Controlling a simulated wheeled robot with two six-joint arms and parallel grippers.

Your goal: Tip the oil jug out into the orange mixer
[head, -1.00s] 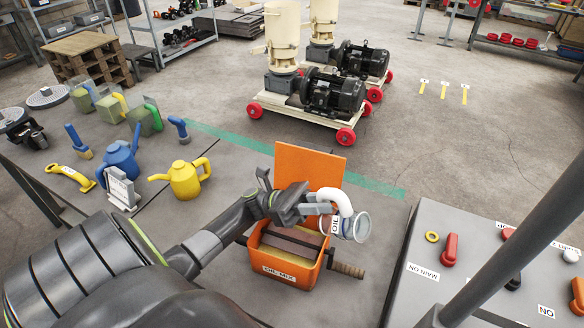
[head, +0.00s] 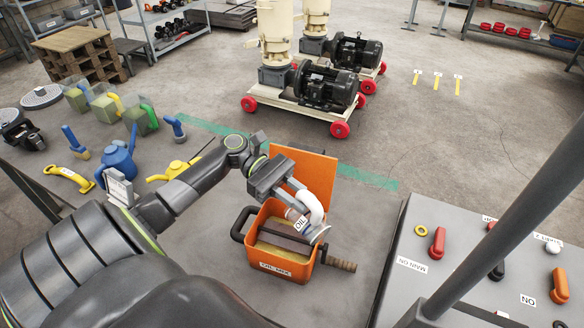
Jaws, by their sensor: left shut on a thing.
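The orange mixer (head: 283,279), labelled OIL MIX, stands in the middle of the head view with its lid (head: 318,172) open and upright at the back. A crank grip (head: 340,264) sticks out on its right. My left gripper (head: 291,192) is shut on the white handle of the oil jug (head: 301,223), above the mixer's right side. The jug is tilted steeply, its round rim facing down and right near the mixer's right edge. Inside the mixer I see a dark bar and a yellowish surface. I cannot tell whether oil is flowing. My right gripper is not in view.
A control panel (head: 450,262) with knobs stands close on the right. A yellow can (head: 178,168), a blue can (head: 119,158) and several canisters are at left. Pellet machines on a wheeled cart (head: 300,107) stand behind.

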